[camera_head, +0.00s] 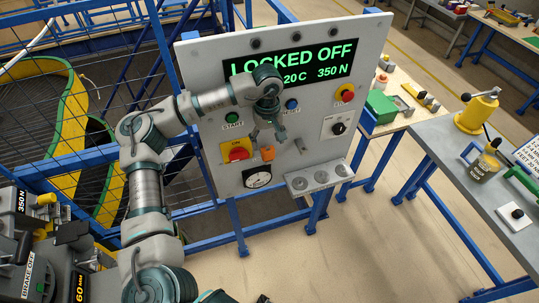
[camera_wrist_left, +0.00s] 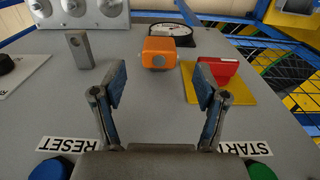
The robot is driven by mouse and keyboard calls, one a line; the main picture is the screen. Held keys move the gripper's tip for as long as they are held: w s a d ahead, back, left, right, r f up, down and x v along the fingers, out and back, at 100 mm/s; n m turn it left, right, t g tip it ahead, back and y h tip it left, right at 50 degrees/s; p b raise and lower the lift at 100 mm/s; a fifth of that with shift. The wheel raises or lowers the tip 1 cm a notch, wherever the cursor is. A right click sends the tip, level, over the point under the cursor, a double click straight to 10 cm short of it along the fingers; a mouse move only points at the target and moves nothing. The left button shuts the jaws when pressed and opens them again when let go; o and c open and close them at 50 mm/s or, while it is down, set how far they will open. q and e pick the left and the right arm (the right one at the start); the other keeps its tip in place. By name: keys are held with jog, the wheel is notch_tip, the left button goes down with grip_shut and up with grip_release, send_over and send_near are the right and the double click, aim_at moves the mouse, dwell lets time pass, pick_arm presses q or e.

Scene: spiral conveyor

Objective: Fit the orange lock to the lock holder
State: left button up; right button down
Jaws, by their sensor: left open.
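The orange lock (camera_head: 268,153) is at the upright control panel, just right of the red switch handle (camera_head: 238,154) on its yellow plate. In the left wrist view the orange lock (camera_wrist_left: 160,52) shows a silver round spot, apart from the red handle (camera_wrist_left: 218,70). A grey peg (camera_head: 300,145) sticks out to its right; I cannot tell which part is the lock holder. My left gripper (camera_head: 267,134) is in front of the panel, just above the lock. In the left wrist view its fingers (camera_wrist_left: 160,88) are spread, with nothing between them. My right gripper is out of view.
The panel display reads LOCKED OFF. A gauge (camera_head: 257,176) sits below the lock, and a grey ledge (camera_head: 293,191) with round discs juts out at lower right. START (camera_head: 232,117) and RESET (camera_head: 292,104) buttons are near my arm. A side table (camera_head: 430,130) stands right.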

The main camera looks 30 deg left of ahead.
aim_at(268, 150)
pick_arm(q)
jog(key=f, duration=0.2)
jog(key=a+f, duration=0.1)
jog(key=f, duration=0.1)
jog(key=shift+s, duration=0.1)
jog(key=f, duration=0.1)
jog(key=d+f, duration=0.1)
jog(key=f, duration=0.1)
jog(key=shift+f, duration=0.15)
jog(key=shift+d+f, duration=0.2)
jog(key=shift+d, duration=0.05)
jog(key=shift+d+f, duration=0.1)
jog(key=shift+a, duration=0.2)
jog(key=shift+c, duration=0.5)
jog(key=shift+a+f, duration=0.1)
jog(key=shift+a, duration=0.25)
jog(key=c, duration=1.2)
jog(key=o, duration=0.5)
jog(key=shift+d, duration=0.25)
grip_shut()
jog(key=shift+r+p, duration=1.15)
jog(key=shift+r, duration=0.5)
jog(key=shift+r, duration=0.1)
